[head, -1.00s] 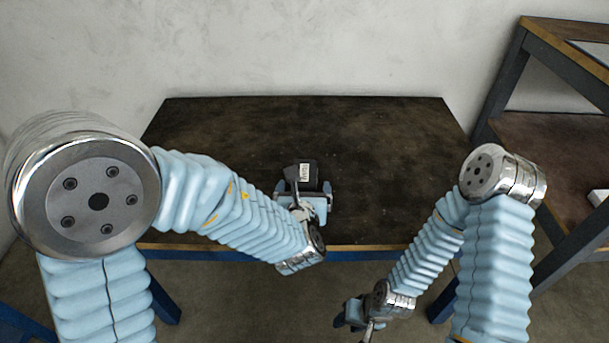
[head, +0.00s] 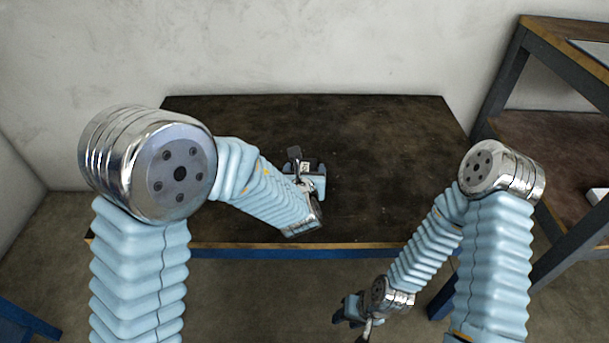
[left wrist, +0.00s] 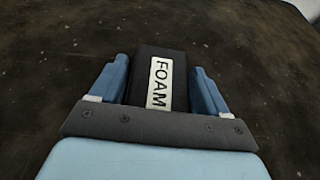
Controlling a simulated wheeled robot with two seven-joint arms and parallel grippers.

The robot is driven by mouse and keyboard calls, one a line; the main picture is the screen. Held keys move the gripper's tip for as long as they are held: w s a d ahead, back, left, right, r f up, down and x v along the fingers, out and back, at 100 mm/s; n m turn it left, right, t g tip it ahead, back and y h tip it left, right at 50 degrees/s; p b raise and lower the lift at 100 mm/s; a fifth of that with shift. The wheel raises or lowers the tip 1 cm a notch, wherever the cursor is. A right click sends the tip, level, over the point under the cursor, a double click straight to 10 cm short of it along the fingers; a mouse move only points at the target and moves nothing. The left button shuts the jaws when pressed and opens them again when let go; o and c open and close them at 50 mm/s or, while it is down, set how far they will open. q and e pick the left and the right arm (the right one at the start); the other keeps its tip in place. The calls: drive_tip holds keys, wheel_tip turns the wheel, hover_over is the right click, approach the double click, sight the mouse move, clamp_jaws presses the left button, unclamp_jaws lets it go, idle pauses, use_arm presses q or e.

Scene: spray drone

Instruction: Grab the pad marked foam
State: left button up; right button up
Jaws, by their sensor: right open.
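A black pad with a white FOAM label (left wrist: 160,83) fills the space between my left gripper's two blue fingers in the left wrist view. My left gripper (left wrist: 160,85) has one finger along each side of the pad, very close to it. I cannot tell whether the fingers press on it. In the head view the left gripper (head: 305,172) is over the middle of the dark table, and only a small part of the pad's label (head: 305,167) shows. My right gripper (head: 350,312) is open, in front of the table's front edge and well away from the pad.
A plain wall (head: 300,45) is behind.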

use_arm(q)
drive_tip(key=c, duration=0.6)
drive_tip(key=shift+c, duration=0.2)
